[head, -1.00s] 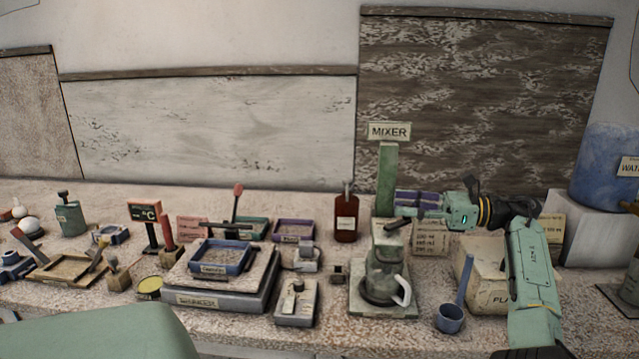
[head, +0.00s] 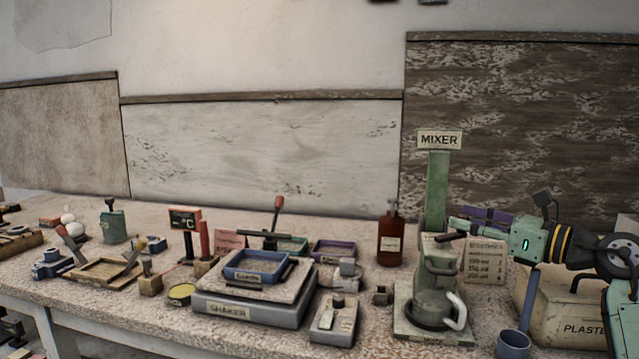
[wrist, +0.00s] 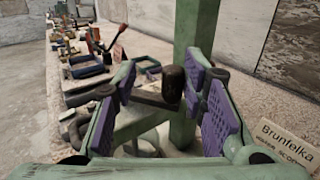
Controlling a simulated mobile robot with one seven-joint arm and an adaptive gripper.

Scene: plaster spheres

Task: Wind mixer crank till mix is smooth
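The mixer (head: 438,190) is a green column under a MIXER sign, at the right of the head view. A grey pot (head: 433,306) with a pale handle stands on its base. I cannot see the mix inside. The dark crank knob (head: 450,237) sticks out at the column's side; in the wrist view the knob (wrist: 172,85) stands between my finger pads. My gripper (head: 474,219) is beside the mixer. Its purple-padded fingers (wrist: 160,88) are apart, with a gap at the left of the knob; the knob looks close to the right pad, contact unclear.
A brown bottle (head: 391,240) stands left of the mixer and a shaker (head: 250,308) with a blue tray further left.

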